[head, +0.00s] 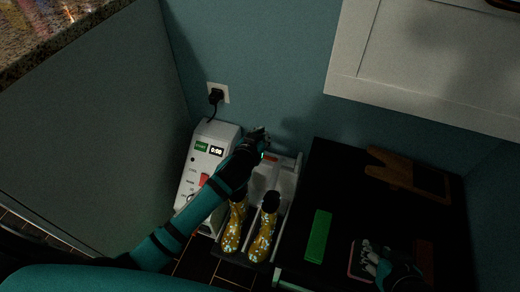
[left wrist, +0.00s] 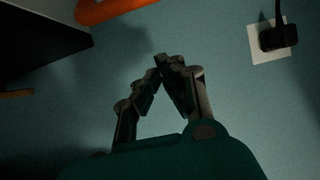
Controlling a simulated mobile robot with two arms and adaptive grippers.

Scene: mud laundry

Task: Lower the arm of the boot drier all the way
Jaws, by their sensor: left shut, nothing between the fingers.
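The boot drier (head: 200,150) is a white unit with a small display, a green label and a red switch, standing against the wall. Two yellow patterned boots (head: 262,236) stand in front of it, one partly behind my left forearm. My left gripper (head: 262,134) is above the drier's right side, near the wall. In the left wrist view its fingertips (left wrist: 165,62) meet, with nothing between them. An orange piece (left wrist: 112,8) crosses that view's top edge; I cannot tell whether it is the drier's arm. My right gripper (head: 370,254) is low at the right, its fingers unclear.
A wall outlet (head: 224,87) with a black plug is above the drier. A dark bench top (head: 340,185) at right bears a green block (head: 318,236), a wooden board (head: 405,172) and a pink-edged item (head: 355,266). A grey cabinet side (head: 105,120) closes off the left.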

